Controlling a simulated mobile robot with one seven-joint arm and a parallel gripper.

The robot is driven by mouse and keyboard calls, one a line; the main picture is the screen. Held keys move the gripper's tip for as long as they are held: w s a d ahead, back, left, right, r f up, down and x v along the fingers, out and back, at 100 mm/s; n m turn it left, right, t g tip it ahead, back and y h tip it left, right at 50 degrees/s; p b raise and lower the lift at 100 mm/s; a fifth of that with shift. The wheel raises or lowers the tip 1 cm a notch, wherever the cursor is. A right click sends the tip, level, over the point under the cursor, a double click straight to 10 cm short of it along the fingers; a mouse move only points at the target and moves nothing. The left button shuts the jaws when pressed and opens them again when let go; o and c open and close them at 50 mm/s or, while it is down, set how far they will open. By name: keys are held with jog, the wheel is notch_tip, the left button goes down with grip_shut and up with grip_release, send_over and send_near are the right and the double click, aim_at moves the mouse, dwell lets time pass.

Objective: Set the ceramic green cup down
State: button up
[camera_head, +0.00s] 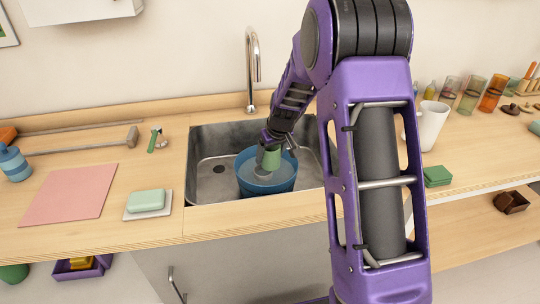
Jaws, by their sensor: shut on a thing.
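My gripper (270,142) reaches down over the metal sink (208,168). It is shut on the green cup (271,158), which is small in view and partly covered by the gripper. The cup is at the blue basin (266,187) standing in the sink, over or inside its opening. I cannot tell whether the cup touches the basin or anything in it.
A faucet (251,65) stands behind the sink. Left of it are a soap dish with green soap (147,200), a pink mat (68,195) and a hammer (120,138). On the right are a white mug (432,125), a green sponge (437,176) and several glasses.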

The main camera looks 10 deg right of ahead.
jog(key=shift+f, duration=0.5)
jog(key=o, duration=1.4)
jog(key=shift+o, duration=0.2)
jog(key=p+v, duration=0.1)
jog(key=v, duration=1.2)
jog(key=shift+p, duration=0.35)
jog(key=shift+w+r, duration=0.2)
